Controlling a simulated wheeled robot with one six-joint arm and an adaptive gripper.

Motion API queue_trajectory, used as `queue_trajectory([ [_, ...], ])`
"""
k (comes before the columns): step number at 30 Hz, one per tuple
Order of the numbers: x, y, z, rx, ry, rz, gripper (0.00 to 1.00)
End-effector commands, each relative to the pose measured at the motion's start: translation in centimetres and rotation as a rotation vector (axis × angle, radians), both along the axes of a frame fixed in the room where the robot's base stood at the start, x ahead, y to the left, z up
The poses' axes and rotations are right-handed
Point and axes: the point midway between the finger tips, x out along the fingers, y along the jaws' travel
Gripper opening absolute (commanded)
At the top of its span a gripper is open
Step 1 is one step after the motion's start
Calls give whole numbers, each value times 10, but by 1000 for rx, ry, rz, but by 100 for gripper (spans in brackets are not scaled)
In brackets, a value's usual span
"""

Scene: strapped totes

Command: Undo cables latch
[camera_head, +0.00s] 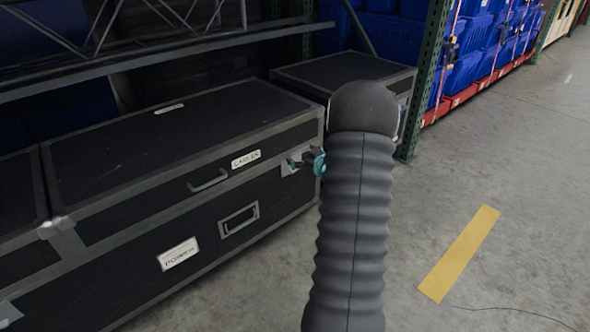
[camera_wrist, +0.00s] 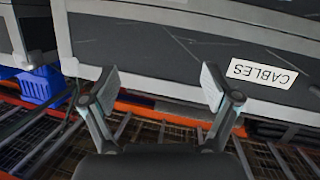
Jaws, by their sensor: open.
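The black case with grey metal edging (camera_head: 180,135) bears a white CABLES label (camera_head: 246,159) near its front right. In the wrist view the CABLES label (camera_wrist: 262,74) appears upside down, right of my gripper. My gripper (camera_head: 303,162) is by the case's front right corner, partly hidden behind my arm in the head view. In the wrist view my gripper (camera_wrist: 160,77) is open, its two fingers apart with nothing between them, in front of the case face (camera_wrist: 155,50). A pale metal fitting (camera_head: 290,168) shows beside the gripper; I cannot tell whether it is the latch.
A lower dark section has a recessed handle (camera_head: 239,218) and white label (camera_head: 179,254). Another case (camera_head: 340,72) stands behind. A green rack post (camera_head: 425,85) and blue totes (camera_head: 465,70) are at the upper right. The floor with its yellow stripe (camera_head: 460,253) is free.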

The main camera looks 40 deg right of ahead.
Motion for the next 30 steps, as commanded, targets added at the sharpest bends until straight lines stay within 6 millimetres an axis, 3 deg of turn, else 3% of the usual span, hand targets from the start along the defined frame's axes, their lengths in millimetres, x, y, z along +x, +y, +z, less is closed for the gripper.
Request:
queue_trajectory([
  [1,-8,-13,-24,26,-22,17,88],
  [6,-33,-35,-75,102,-124,94,88],
  [12,-59,-43,-108,168,-209,152,88],
  [16,-64,-45,-115,186,-231,167,88],
  [22,-46,-42,-115,186,-235,173,88],
  [30,4,-38,-115,186,-234,171,88],
])
